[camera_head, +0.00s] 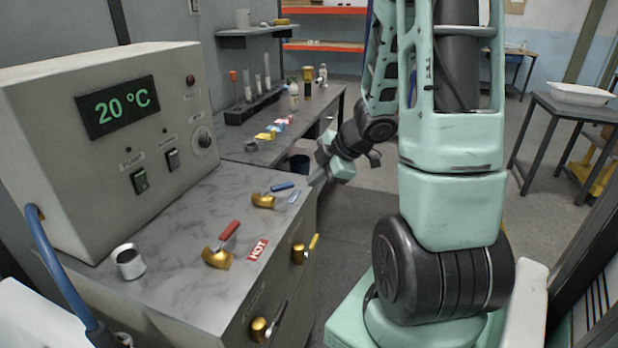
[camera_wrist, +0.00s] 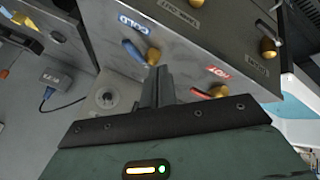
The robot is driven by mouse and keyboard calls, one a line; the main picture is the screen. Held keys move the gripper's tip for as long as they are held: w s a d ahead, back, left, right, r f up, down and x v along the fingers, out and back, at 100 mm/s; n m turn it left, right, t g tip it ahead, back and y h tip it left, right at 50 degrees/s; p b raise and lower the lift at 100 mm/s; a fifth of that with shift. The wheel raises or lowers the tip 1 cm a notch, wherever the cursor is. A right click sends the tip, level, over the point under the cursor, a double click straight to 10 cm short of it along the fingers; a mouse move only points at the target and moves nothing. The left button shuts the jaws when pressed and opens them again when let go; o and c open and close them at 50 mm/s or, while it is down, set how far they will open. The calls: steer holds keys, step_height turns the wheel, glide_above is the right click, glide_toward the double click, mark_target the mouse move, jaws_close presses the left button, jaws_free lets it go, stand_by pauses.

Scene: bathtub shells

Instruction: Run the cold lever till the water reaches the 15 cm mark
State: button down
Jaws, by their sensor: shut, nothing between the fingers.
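The cold lever (camera_head: 282,186) is a blue handle on a brass valve (camera_head: 263,201), on the grey marbled counter. In the wrist view the blue lever (camera_wrist: 134,51) lies beside a blue COLD label (camera_wrist: 139,25). My gripper (camera_head: 318,182) is just right of it, past the counter's edge, partly hidden. In the wrist view my gripper (camera_wrist: 158,70) is shut and empty, its tips close to the cold valve's brass body; I cannot tell if they touch. The red hot lever (camera_head: 230,231) stands nearer, by its HOT label (camera_head: 257,250). I can make out no water or 15 cm mark.
A control box (camera_head: 118,165) reading 20 °C stands on the counter's left. A metal cup (camera_head: 129,262) is at the front left. A yellow lever (camera_head: 313,243) and a dark lever (camera_head: 278,318) stick out from the counter's front. Test tubes (camera_head: 257,85) stand behind.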

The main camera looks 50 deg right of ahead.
mark_target(276, 188)
steer(key=w+f, duration=0.3)
steer(key=w+f+b, duration=0.1)
steer(key=w+f, duration=0.2)
steer(key=w, duration=0.1)
steer(key=shift+w+f+b, duration=0.15)
steer(key=shift+b, duration=0.15)
steer(key=shift+w+d+f, duration=0.1)
steer(key=shift+w+d, duration=0.15)
steer(key=shift+w, duration=0.3)
steer(key=shift+p, duration=0.3)
steer(key=shift+w+d+p, duration=0.1)
steer(key=shift+d+p, duration=0.05)
steer(key=shift+p, duration=0.2)
steer(key=shift+n+y, duration=0.3)
steer(key=shift+n, duration=0.1)
